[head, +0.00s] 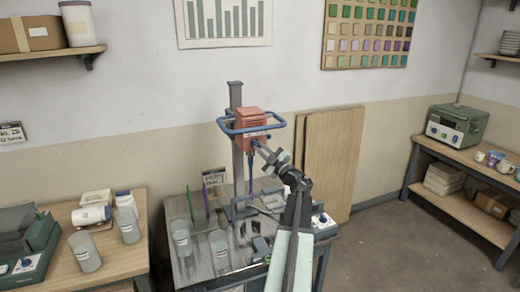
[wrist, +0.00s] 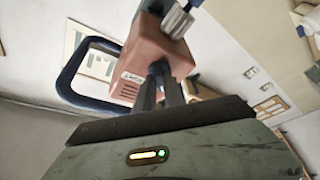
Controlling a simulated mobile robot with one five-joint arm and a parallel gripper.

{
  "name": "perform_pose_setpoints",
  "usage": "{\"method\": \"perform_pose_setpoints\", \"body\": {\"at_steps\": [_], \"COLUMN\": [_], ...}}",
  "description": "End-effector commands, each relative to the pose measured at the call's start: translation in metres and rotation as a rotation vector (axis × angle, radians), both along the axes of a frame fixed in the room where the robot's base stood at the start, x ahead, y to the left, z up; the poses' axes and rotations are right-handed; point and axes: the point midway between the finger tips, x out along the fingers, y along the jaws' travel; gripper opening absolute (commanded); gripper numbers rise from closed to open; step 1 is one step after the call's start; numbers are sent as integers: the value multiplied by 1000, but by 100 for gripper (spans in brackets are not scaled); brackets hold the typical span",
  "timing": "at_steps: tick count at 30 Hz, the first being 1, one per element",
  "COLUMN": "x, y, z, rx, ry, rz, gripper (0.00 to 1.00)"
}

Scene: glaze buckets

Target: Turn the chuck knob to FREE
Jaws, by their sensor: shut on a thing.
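The red mixer head (head: 251,121) hangs on a grey upright post with a blue bar handle (head: 228,128) around it. In the wrist view the red head (wrist: 150,55) appears upside down, with its metal chuck (wrist: 177,20) at the top. My gripper (head: 262,148) reaches the front of the head and is shut on the small blue chuck knob (head: 256,142). In the wrist view my gripper's dark fingers (wrist: 160,85) meet the head's face and hide most of the knob. A small white label (wrist: 132,78) sits beside them. The knob's pointer and its setting cannot be read.
Below the head, a grey cart (head: 190,264) holds clear buckets (head: 219,248) and small parts. A wooden table (head: 120,262) with white jars stands at left. Wooden boards (head: 333,165) lean on the wall behind. The floor at right is clear.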

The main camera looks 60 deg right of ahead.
Motion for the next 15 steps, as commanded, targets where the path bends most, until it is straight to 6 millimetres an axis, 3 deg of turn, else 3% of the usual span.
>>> {"method": "perform_pose_setpoints", "body": {"at_steps": [3,4,6,15], "x": [0,0,0,-1], "y": [1,1,1,1], "z": [0,0,-1,-1], "rx": [-3,-3,-2,-2], "ry": [2,2,2,1], "rz": [3,3,3,0], "gripper": [0,18,35,35]}}
